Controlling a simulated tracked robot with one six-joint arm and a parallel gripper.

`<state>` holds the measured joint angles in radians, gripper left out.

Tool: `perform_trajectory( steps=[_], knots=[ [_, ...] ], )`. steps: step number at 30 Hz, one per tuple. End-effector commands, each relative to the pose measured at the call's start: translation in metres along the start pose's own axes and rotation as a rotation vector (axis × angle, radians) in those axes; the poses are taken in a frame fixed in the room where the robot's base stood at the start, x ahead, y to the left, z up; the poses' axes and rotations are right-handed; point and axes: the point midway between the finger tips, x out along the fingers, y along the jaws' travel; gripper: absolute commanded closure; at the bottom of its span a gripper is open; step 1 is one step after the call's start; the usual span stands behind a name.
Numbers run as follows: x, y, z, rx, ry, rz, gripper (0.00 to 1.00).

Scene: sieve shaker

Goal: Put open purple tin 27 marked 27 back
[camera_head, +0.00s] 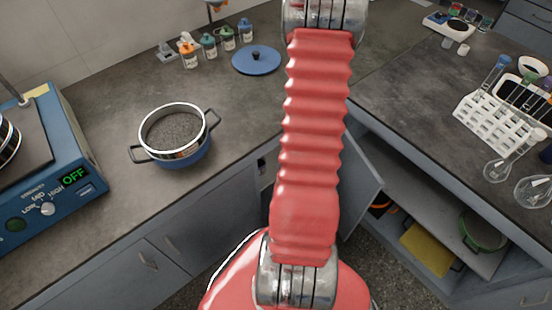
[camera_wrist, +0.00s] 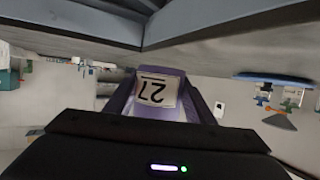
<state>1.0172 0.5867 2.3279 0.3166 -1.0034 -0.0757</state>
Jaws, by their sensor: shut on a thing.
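The purple tin 27 (camera_wrist: 156,92) shows in the middle of the wrist view, with a white label reading 27 upside down in the picture. My gripper (camera_wrist: 160,126) is shut on it, and its dark body fills the bottom of that view. The tin's inside and any contents are hidden. The head view shows my red arm reaching up and away over the gap between the counters, but neither my gripper nor the tin.
A blue pot (camera_head: 186,155) with grey grains stands open on the left counter. A blue lid (camera_head: 256,60) and small bottles (camera_head: 208,44) lie behind it. The shaker (camera_head: 70,150) reads OFF. At right are a tube rack (camera_head: 490,117), glass flasks (camera_head: 534,190) and an open cupboard.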

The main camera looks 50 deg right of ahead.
Motion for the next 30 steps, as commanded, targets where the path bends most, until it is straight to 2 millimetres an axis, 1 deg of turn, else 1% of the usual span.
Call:
perform_trajectory(
  steps=[1, 3, 6, 9, 15, 24, 30],
  knots=[
    [0.002, 0.020, 0.006, 0.011, -0.003, 0.033, 0.76],
    [0.003, 0.040, 0.019, 0.019, -0.007, 0.056, 0.76],
    [0.002, 0.053, 0.039, 0.017, -0.008, 0.053, 0.76],
    [0.001, 0.060, 0.058, 0.012, -0.008, 0.034, 0.76],
    [-0.004, 0.066, 0.101, -0.013, -0.009, -0.036, 0.76],
    [-0.015, 0.065, 0.165, -0.068, -0.007, -0.195, 0.76],
    [-0.022, 0.063, 0.199, -0.107, -0.004, -0.303, 0.76]
  ],
)
